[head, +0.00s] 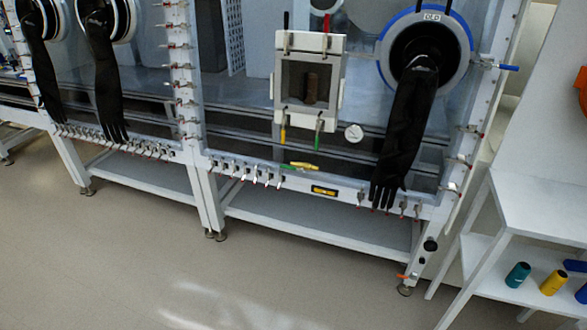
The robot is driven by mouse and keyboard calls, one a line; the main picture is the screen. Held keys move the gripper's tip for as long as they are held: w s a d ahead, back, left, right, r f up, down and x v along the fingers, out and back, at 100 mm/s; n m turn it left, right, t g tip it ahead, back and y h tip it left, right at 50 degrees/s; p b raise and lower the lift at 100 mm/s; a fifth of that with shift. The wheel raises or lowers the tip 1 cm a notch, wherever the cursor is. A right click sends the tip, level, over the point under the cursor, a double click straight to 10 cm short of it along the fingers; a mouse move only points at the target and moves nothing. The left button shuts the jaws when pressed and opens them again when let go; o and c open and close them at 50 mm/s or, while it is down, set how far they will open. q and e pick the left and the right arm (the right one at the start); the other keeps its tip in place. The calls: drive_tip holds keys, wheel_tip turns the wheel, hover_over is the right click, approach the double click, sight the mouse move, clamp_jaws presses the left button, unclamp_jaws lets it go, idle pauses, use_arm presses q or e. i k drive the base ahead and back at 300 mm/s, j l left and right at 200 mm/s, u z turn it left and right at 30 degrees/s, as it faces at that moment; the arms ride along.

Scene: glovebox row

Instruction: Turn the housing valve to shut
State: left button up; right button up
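Neither of my grippers is in view. I cannot tell for sure which part is the housing valve. A white square housing (281,88) with a window stands on the glovebox front, with a brown cylinder (312,88) visible inside. Below it hang a yellow handle (283,134) and a green handle (319,137), both pointing down. A yellow lever (304,166) lies roughly level on the lower frame rail, with a green part (288,168) at its left. A blue handle (508,67) sticks out to the right of the glove port. No valve's open or shut position is clear.
Black gloves hang from the ports, one long glove (401,135) right of the housing. A round white gauge (354,132) sits between them. A white shelf (545,205) with several coloured cylinders stands at right. The floor (120,260) in front is clear.

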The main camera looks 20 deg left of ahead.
sight(302, 170)
drive_tip(key=i+j+z, duration=0.1)
drive_tip(key=z, duration=0.3)
drive_tip(key=j+z, duration=0.6)
drive_tip(key=z, duration=0.15)
drive_tip(key=j+z, duration=0.25)
drive_tip(key=z, duration=0.15)
